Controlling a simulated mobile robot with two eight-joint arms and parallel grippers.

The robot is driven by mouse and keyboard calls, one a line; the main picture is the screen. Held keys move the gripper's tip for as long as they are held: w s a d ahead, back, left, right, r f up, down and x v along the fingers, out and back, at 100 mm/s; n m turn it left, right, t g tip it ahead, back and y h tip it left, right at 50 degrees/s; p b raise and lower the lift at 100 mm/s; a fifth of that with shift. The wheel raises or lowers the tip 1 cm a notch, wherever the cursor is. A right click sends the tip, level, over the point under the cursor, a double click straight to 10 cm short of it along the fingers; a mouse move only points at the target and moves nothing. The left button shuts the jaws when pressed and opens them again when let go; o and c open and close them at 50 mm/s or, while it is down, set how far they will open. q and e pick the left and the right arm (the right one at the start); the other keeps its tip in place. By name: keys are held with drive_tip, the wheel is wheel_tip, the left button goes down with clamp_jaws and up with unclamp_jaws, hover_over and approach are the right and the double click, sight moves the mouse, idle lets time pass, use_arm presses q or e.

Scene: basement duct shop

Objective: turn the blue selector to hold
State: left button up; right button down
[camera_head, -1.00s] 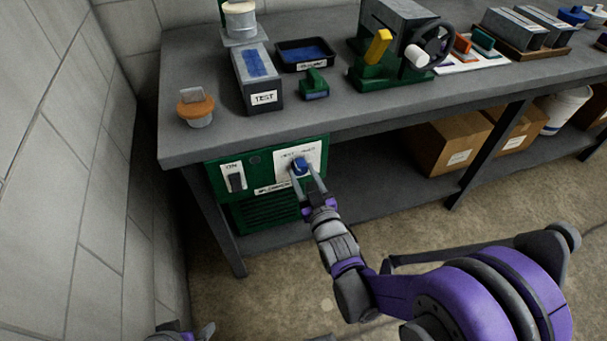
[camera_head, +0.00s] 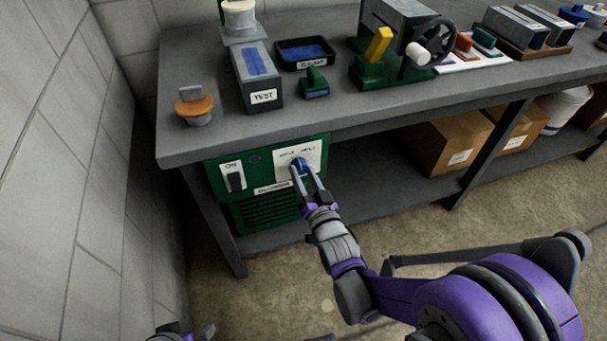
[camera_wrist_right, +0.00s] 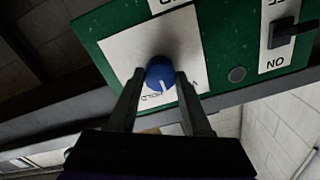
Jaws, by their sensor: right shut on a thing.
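The blue selector (camera_head: 298,166) is a round knob on a white plate (camera_head: 309,152) on the front of a green panel (camera_head: 213,176) under the bench. My right gripper (camera_head: 302,171) is shut on the selector, one finger on each side. The right wrist view shows the knob (camera_wrist_right: 160,73) between the fingertips (camera_wrist_right: 160,76), upside down. Its white pointer line points down and slightly right there. An inverted word that seems to read HOLD lies just left of the line; another label right of it is partly hidden by a finger. Part of my left arm's end (camera_head: 185,332) shows at the bottom edge; its jaws are unclear.
A black rocker switch (camera_head: 236,181) marked ON sits left of the selector, above a vent grille (camera_head: 266,211). The bench top (camera_head: 345,118) overhangs the panel and carries a TEST box (camera_head: 263,97). A wall (camera_head: 75,170) stands close on the left. The floor in front is clear.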

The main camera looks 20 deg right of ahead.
drive_tip(key=m, duration=0.3)
drive_tip(key=shift+m, duration=0.3)
drive_tip(key=shift+m+b, duration=0.3)
drive_tip(key=shift+m, duration=1.6)
drive_tip(key=shift+c, duration=1.7)
unclamp_jaws()
drive_tip(key=s, duration=1)
drive_tip(key=shift+s+d+p, duration=0.15)
drive_tip(key=shift+s+p, duration=0.15)
drive_tip(key=shift+s, duration=0.05)
